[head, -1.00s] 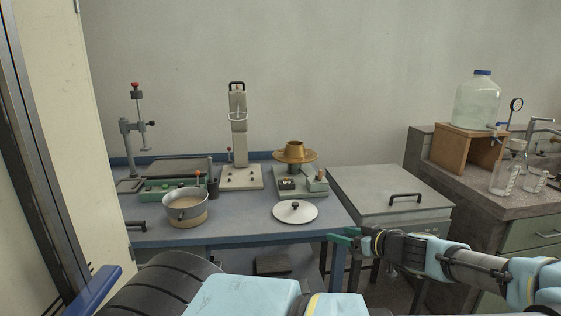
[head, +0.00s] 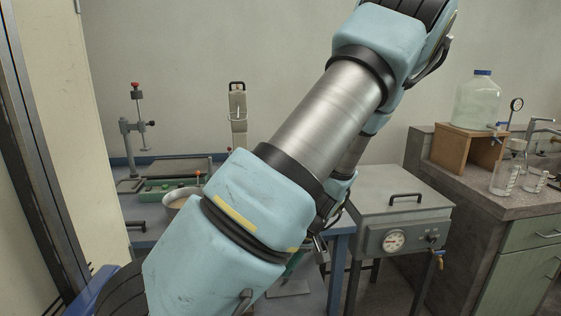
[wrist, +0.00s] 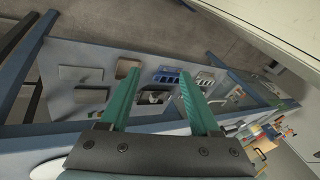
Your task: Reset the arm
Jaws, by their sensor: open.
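My arm is raised and folded, and its blue and steel links cross the middle of the head view. My gripper (wrist: 158,74) shows in the wrist view with its two green fingers wide apart and nothing between them. In the head view it is largely or wholly hidden behind my arm. Below the fingers, the wrist view shows a pale blue surface with several small items, too small to name surely.
The blue bench (head: 340,228) is largely covered by my arm. A pan (head: 180,205) and a stand with a red knob (head: 137,110) show at left. At right are a grey lidded box with a gauge (head: 393,240), a glass bottle (head: 478,100) and beakers (head: 505,178).

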